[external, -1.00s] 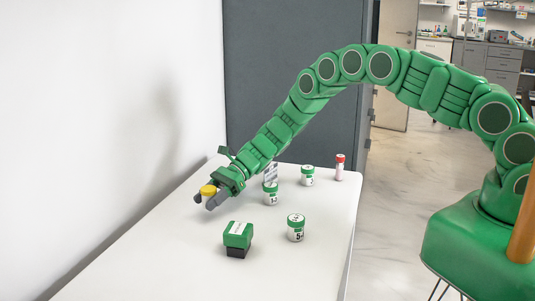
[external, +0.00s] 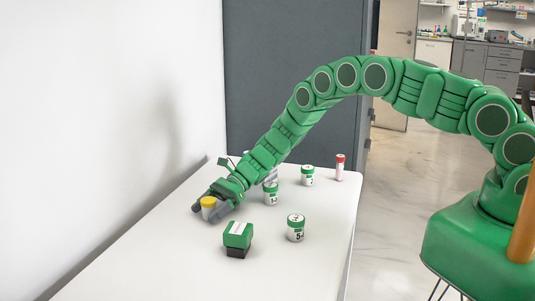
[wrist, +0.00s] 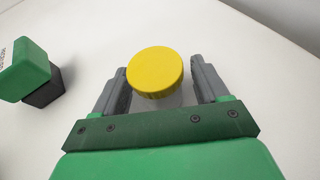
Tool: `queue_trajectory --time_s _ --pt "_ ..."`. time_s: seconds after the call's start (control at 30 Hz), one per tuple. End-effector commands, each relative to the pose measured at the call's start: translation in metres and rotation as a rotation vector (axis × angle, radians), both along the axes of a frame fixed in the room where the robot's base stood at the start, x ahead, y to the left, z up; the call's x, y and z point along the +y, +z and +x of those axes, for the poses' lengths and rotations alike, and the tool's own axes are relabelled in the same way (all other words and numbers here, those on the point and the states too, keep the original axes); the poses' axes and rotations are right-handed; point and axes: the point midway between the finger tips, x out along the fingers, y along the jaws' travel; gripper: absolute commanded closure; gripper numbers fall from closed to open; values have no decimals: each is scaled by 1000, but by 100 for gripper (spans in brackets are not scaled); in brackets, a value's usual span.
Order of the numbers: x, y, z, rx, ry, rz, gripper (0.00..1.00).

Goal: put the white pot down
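The white pot (external: 208,213) with a yellow lid stands upright at the left side of the white table, near the wall. It also shows in the wrist view, where the yellow lid (wrist: 155,72) hides most of the body. My gripper (external: 210,209) is low over the table with one finger on each side of the pot. In the wrist view the gripper (wrist: 163,78) is open, with small gaps beside the pot. The pot seems to rest on the table (external: 165,255), though its base is partly hidden by the fingers.
A green-and-black block (external: 237,238) stands in front of my gripper. Green-lidded pots stand at the front (external: 296,229), the middle (external: 271,194) and the back (external: 307,176). A red-capped tube (external: 340,169) is at the back right. The front left of the table is clear.

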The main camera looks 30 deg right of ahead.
Motion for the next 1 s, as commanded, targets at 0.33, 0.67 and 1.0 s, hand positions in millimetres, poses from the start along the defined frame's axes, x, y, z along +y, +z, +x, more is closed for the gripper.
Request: queue_trajectory --time_s 0.33,0.67,1.0 --pt "-1 4 1 0 -1 1 27" --pt "-48 23 18 -3 -4 1 27" --pt "-94 43 32 -1 -1 0 27"
